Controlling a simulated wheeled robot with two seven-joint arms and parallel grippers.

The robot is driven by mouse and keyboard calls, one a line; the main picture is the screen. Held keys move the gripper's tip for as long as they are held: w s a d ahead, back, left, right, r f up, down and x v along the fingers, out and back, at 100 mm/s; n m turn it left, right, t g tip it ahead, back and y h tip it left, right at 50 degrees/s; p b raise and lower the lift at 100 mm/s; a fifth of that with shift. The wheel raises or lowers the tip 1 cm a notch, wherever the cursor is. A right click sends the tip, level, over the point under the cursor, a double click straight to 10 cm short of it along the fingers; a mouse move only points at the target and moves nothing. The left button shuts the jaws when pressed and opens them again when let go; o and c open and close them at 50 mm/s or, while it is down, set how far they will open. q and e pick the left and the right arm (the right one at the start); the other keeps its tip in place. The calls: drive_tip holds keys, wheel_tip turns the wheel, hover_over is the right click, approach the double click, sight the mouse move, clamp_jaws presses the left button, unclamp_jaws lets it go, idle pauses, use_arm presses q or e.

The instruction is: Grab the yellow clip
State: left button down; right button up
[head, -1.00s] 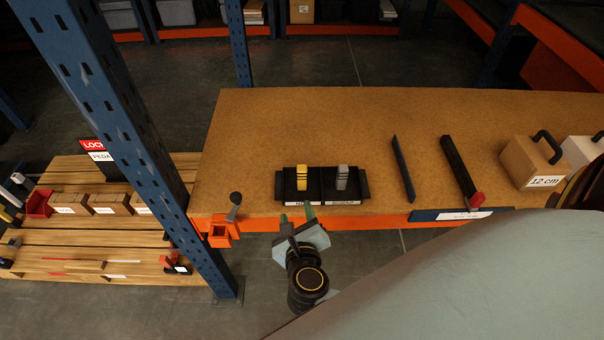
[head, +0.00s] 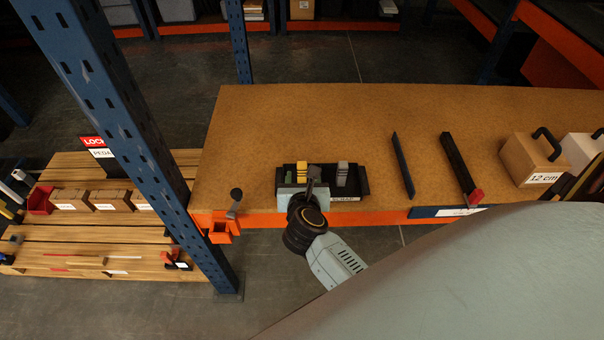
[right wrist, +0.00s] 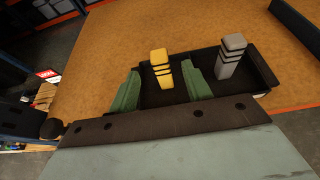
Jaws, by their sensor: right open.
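The yellow clip (head: 302,169) with dark bands stands in the left part of a black tray (head: 364,182) at the table's front edge. In the right wrist view the yellow clip (right wrist: 161,68) stands upright between and a little beyond the green fingertips. My right gripper (right wrist: 160,88) is open and empty, one finger to each side of the clip. In the head view my right gripper (head: 303,188) covers the lower part of the clip and the tray's left front. A grey clip (head: 342,173) stands to the right in the same tray. My left gripper is not in view.
A blue rack post (head: 130,150) stands left of the table. An orange clamp with a dark knob (head: 222,228) is at the front left edge. Dark bars (head: 402,165) and a 12 cm box (head: 533,160) lie to the right. The tabletop behind the tray is clear.

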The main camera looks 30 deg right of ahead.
sight(302, 169)
drive_tip(key=x, duration=0.4)
drive_tip(key=shift+w, duration=0.15)
clamp_jaws()
